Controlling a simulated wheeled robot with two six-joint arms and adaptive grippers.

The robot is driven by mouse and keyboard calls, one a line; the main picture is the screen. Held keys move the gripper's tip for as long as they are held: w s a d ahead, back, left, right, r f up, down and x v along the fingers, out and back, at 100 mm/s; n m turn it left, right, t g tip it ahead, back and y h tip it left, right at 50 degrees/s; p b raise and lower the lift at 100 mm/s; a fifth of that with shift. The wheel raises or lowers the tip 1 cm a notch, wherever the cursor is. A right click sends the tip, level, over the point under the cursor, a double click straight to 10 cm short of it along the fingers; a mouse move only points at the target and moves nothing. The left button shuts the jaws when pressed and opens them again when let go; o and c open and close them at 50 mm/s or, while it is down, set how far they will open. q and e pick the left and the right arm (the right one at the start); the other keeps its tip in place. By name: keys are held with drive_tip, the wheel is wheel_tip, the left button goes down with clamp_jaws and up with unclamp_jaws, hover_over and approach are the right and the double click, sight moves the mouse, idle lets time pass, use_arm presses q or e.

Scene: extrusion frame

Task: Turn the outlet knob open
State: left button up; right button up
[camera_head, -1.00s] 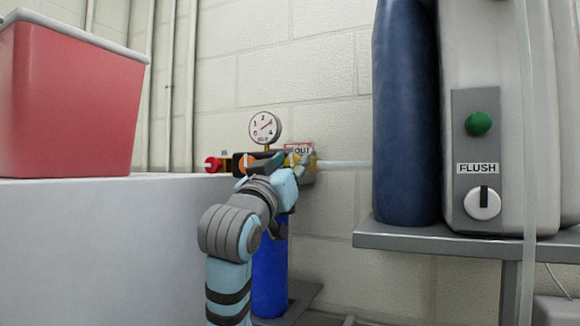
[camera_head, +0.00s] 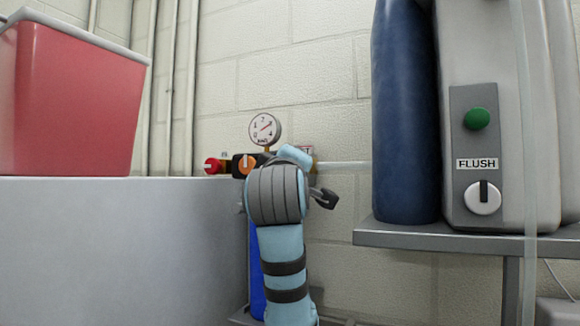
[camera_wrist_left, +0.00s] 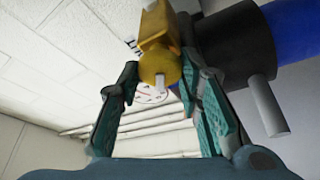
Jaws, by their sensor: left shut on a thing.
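In the head view my left arm covers the outlet knob and most of the gripper. My right gripper is not in view.
A round gauge (camera_head: 265,129) stands just above my wrist, with an orange knob (camera_head: 246,165) and a red knob (camera_head: 211,165) to the left. A shelf (camera_head: 450,239) with a dark blue cylinder (camera_head: 404,120) and the FLUSH panel (camera_head: 476,130) is at right. A red bin (camera_head: 70,100) is at left.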

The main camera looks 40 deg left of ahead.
use_arm(q)
drive_tip(key=n+g, duration=0.1)
drive_tip(key=n, duration=0.2)
drive_tip(key=n+g+p, duration=0.1)
drive_tip(key=n, duration=0.2)
drive_tip(key=shift+r+h, duration=0.15)
drive_tip(key=shift+h, duration=0.15)
idle(0.3)
drive_tip(key=o, duration=1)
drive_tip(key=shift+o, duration=0.5)
drive_tip(key=shift+w, duration=0.15)
drive_tip(key=shift+d, duration=0.1)
drive_tip(key=v, duration=1.1)
drive_tip(key=shift+s+d, duration=0.2)
drive_tip(key=shift+s, duration=0.1)
